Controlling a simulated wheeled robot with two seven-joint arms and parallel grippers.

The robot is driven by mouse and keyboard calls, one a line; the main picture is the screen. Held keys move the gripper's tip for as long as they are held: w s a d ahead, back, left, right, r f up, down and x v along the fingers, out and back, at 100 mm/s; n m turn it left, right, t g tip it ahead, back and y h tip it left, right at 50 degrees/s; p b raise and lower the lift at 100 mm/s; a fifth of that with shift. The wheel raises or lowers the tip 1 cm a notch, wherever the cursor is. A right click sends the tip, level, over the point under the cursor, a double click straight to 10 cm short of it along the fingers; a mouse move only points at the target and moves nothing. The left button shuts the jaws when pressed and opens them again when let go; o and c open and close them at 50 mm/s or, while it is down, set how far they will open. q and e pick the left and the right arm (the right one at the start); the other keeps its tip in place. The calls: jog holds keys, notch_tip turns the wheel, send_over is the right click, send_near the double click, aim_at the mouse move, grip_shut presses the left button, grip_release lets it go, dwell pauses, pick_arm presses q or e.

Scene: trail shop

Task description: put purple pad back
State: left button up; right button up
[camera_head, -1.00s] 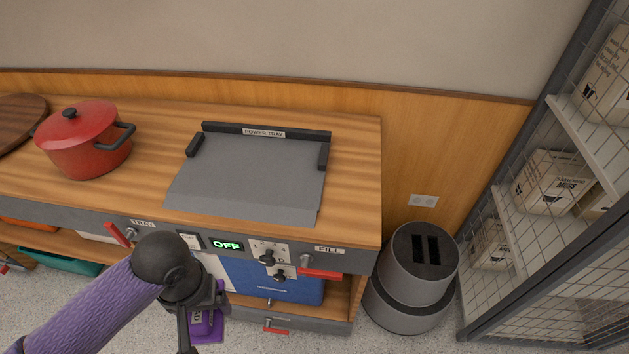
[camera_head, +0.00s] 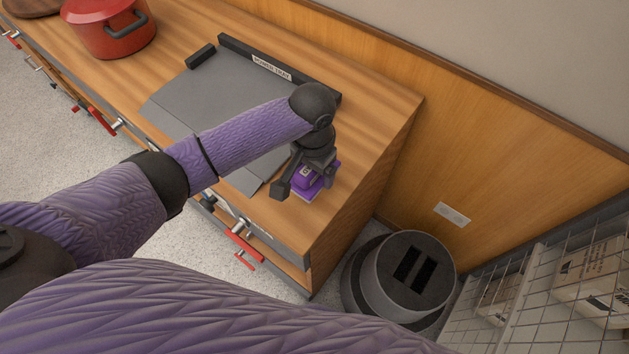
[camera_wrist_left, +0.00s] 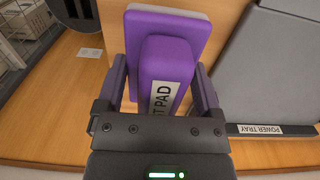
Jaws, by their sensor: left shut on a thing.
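The purple pad (camera_head: 308,181) is at the right end of the wooden counter, just right of the grey power tray (camera_head: 205,110). My left gripper (camera_head: 303,184) is shut on the pad's raised purple grip, reaching down from above. In the left wrist view the pad (camera_wrist_left: 163,65) sits between the two fingers, with a white label partly hidden by the gripper; "T PAD" can be read. Whether the pad touches the counter or hovers slightly above it, I cannot tell. My right gripper is not in view.
A red pot (camera_head: 108,28) stands on the counter (camera_head: 385,104) at the far left. Red-handled valves (camera_head: 243,246) stick out along the front edge. A grey bin with two slots (camera_head: 408,270) stands on the floor beyond the counter's right end, near a wire rack (camera_head: 560,285).

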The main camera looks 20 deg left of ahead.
aim_at(312, 182)
pick_arm(q)
jog(key=f+b, duration=0.1)
jog(key=f, duration=0.3)
jog(key=shift+s+a+b, duration=0.2)
jog(key=shift+b, duration=0.15)
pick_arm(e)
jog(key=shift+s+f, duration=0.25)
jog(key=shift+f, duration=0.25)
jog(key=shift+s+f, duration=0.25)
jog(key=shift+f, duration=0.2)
pick_arm(q)
jog(key=shift+f, duration=0.15)
jog(key=o, duration=1)
jog(key=shift+c, duration=0.2)
notch_tip(312, 182, up, 12)
jog(key=p, duration=0.5)
jog(key=shift+w, duration=0.1)
jog(key=shift+r, duration=0.2)
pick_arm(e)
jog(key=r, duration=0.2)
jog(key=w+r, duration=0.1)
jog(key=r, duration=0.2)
